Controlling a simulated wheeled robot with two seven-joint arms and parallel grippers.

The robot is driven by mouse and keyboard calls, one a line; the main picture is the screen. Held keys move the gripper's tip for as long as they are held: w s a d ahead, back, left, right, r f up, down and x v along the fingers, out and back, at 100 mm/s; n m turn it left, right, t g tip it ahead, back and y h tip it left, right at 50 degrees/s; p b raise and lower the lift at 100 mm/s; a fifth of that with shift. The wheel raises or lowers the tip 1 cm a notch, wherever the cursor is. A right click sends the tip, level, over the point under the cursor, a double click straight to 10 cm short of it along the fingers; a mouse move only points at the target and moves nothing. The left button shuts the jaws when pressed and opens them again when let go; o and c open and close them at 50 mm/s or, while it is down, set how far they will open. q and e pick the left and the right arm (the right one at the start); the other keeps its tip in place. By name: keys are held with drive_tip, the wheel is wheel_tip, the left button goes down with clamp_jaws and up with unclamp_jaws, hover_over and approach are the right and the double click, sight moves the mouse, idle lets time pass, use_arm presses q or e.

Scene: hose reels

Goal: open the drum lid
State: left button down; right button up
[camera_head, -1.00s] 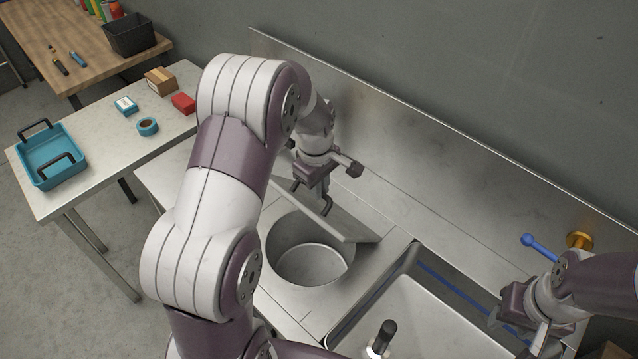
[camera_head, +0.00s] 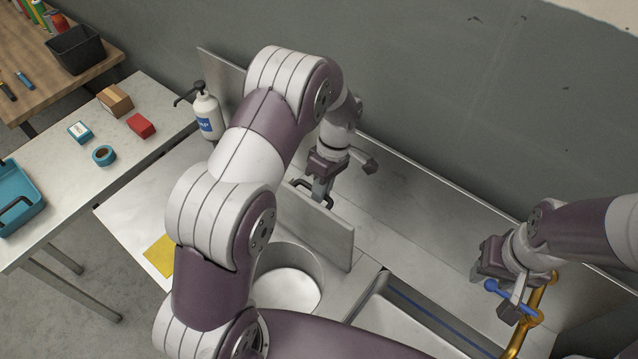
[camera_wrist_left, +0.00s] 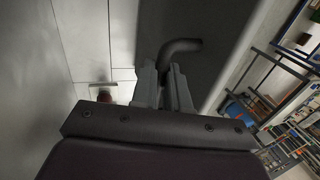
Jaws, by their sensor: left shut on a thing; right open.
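The drum lid (camera_head: 325,235) is a flat grey metal plate. It stands steeply tilted up behind the round drum opening (camera_head: 288,285), whose inside shows in part; my left arm hides some of the lid and opening. My left gripper (camera_head: 322,192) is at the lid's far side, shut on its dark bent handle. In the left wrist view the handle (camera_wrist_left: 182,47) rises between the two fingers (camera_wrist_left: 165,88), with the lid's dark face behind. My right gripper (camera_head: 508,292) is open at the blue tap lever (camera_head: 498,287); I cannot tell whether they touch.
A gold tap pipe (camera_head: 543,295) stands beside my right gripper. A sink basin (camera_head: 400,340) lies right of the drum. A soap bottle (camera_head: 206,112) stands at the back left and a yellow cloth (camera_head: 159,256) on the counter. A grey wall runs behind.

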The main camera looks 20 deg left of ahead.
use_arm(q)
drive_tip(key=shift+s+f, duration=0.1)
drive_tip(key=shift+f, duration=0.15)
drive_tip(key=shift+s, duration=0.1)
drive_tip(key=c, duration=1.1)
unclamp_jaws()
drive_tip(key=shift+w+a, duration=0.15)
drive_tip(key=shift+w, duration=0.2)
drive_tip(key=shift+r+p, duration=0.35)
drive_tip(key=shift+r, duration=0.05)
drive_tip(key=p+v, duration=0.6)
drive_tip(key=p, duration=0.1)
drive_tip(key=shift+w+r+p, duration=0.25)
drive_tip(key=shift+r+p, duration=0.1)
drive_tip(key=shift+p, duration=0.05)
